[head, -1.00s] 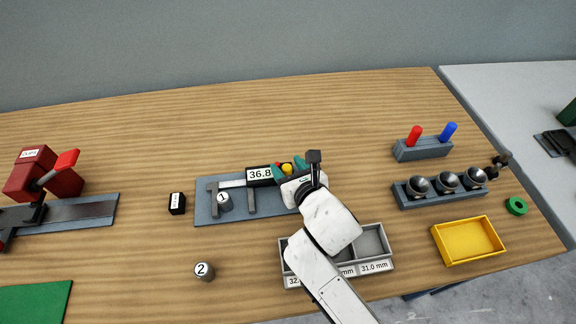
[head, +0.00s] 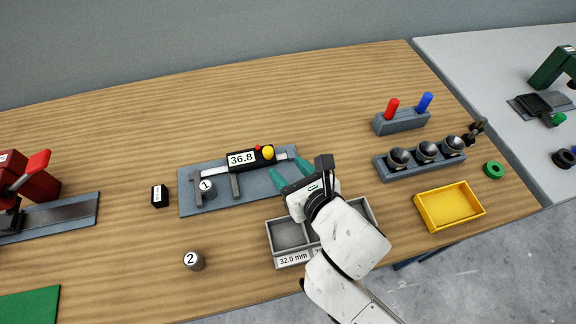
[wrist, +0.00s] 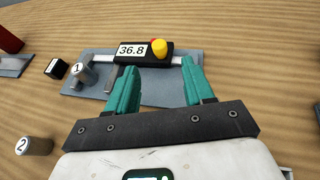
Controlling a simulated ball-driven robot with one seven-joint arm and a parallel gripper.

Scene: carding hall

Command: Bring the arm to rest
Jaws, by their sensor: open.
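My gripper (head: 290,176) is open and empty, its two teal fingers apart, above the right end of the grey caliper plate (head: 262,187). In the wrist view the fingers (wrist: 160,88) point toward the caliper (wrist: 147,52), whose display reads 36.8. The caliper also shows in the head view (head: 242,160), with red and yellow buttons. A grey cylinder marked 1 (head: 207,189) stands by the caliper's jaws at the left of the plate. My arm hides part of the sorting tray.
A cylinder marked 2 (head: 194,261) stands on the bare wood. The grey compartment tray (head: 270,240) lies under my arm. A yellow tray (head: 449,207), a rack of dark round-topped pieces (head: 425,162) and a block with red and blue pegs (head: 402,122) stand to the right.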

